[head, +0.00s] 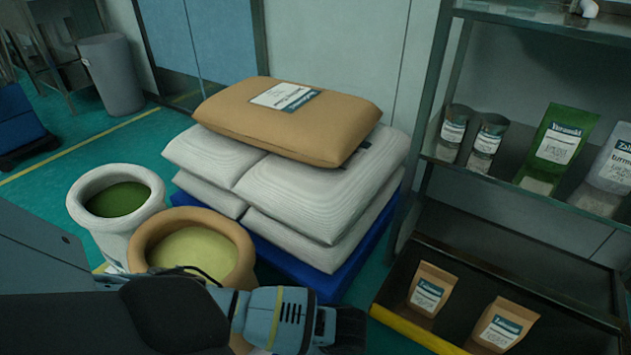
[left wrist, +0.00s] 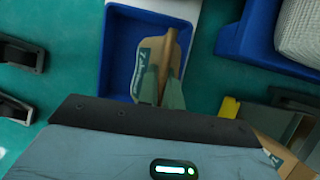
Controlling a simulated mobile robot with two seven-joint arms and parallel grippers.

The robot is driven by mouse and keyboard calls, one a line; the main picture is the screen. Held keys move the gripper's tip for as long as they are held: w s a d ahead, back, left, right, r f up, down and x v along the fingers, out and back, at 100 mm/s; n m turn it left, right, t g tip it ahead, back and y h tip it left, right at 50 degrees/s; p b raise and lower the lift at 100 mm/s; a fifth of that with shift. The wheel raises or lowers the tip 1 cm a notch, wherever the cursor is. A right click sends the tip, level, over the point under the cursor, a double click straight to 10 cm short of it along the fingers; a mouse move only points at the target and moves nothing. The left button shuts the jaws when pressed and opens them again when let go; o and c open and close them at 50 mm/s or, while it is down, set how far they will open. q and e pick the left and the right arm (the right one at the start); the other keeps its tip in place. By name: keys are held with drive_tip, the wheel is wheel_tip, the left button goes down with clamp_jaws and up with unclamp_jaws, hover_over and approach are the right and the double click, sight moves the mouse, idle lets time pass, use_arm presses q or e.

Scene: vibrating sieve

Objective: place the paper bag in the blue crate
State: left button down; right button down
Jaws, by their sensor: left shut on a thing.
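In the left wrist view, my left gripper (left wrist: 160,88) is shut on a brown paper bag (left wrist: 153,56) with a white and teal label. My right gripper is not in view.
Two other paper bags (head: 430,290) (head: 500,325) stand on the lower shelf at right. Pouches and jars (head: 453,132) stand on the shelf above. A blue pallet (head: 335,283) carries stacked sacks (head: 287,120). Two open sacks (head: 192,250) (head: 117,203) stand beside it.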

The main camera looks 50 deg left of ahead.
use_arm(q)
wheel_tip(320, 180, down, 6)
drive_tip(key=b, duration=0.3)
idle(0.3)
drive_tip(key=shift+f, duration=0.2)
drive_tip(key=c, duration=1.6)
unclamp_jaws()
drive_tip(key=shift+o, duration=0.2)
drive_tip(key=shift+r, duration=0.1)
